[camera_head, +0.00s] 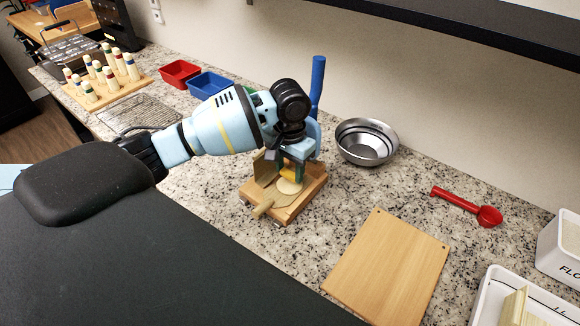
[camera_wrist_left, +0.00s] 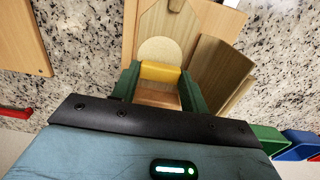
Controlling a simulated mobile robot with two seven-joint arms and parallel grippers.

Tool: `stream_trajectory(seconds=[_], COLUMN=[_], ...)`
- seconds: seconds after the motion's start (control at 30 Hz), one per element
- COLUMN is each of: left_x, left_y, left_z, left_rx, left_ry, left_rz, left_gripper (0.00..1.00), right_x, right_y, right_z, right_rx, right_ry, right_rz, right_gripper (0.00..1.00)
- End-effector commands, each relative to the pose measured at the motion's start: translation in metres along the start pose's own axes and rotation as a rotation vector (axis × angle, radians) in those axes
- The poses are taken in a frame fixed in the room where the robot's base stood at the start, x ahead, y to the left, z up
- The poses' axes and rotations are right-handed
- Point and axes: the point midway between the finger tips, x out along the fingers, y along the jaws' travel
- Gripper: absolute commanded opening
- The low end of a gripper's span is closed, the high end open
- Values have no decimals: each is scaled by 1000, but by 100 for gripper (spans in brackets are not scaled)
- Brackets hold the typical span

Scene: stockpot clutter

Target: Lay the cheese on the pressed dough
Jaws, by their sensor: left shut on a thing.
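The yellow cheese (camera_wrist_left: 161,71) is a small block between the green fingers of my left gripper (camera_wrist_left: 160,82), which is shut on it. The pressed dough (camera_wrist_left: 160,48) is a pale flat disc on a wooden paddle, just past the cheese in the left wrist view. In the head view the dough (camera_head: 289,187) lies on the wooden press (camera_head: 308,193). My left gripper (camera_head: 292,172) is pointed down over it, with the cheese (camera_head: 291,176) at its tips. The gripper hides part of the press. I cannot tell whether the cheese touches the dough.
A blue handle (camera_head: 318,80) rises behind my gripper. A metal bowl (camera_head: 366,142) stands right of the press. A cutting board (camera_head: 388,265), a red scoop (camera_head: 467,205) and a white tray (camera_head: 487,300) lie further right. Red (camera_head: 180,73) and blue (camera_head: 209,85) bins stand behind my arm.

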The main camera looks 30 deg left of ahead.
Motion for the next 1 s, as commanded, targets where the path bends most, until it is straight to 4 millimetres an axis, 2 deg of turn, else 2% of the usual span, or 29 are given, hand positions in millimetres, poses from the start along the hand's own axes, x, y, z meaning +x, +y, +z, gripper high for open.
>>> stream_trajectory(seconds=[0.7,0.73,0.9,1.0], left_x=[10,10,10,10], left_y=[0,0,0,0], left_z=[0,0,0,0], left_rx=[-1,-1,-1,-1], left_ry=[2,2,2,2], left_rz=[0,0,0,0], left_gripper=[23,46,66,66], right_x=[0,0,0,0], right_y=[1,1,1,1], right_z=[-5,-5,-5,-5], right_rx=[-2,-2,-2,-2], right_ry=[10,10,9,9], right_rz=[2,2,2,2], right_gripper=[36,36,36,36])
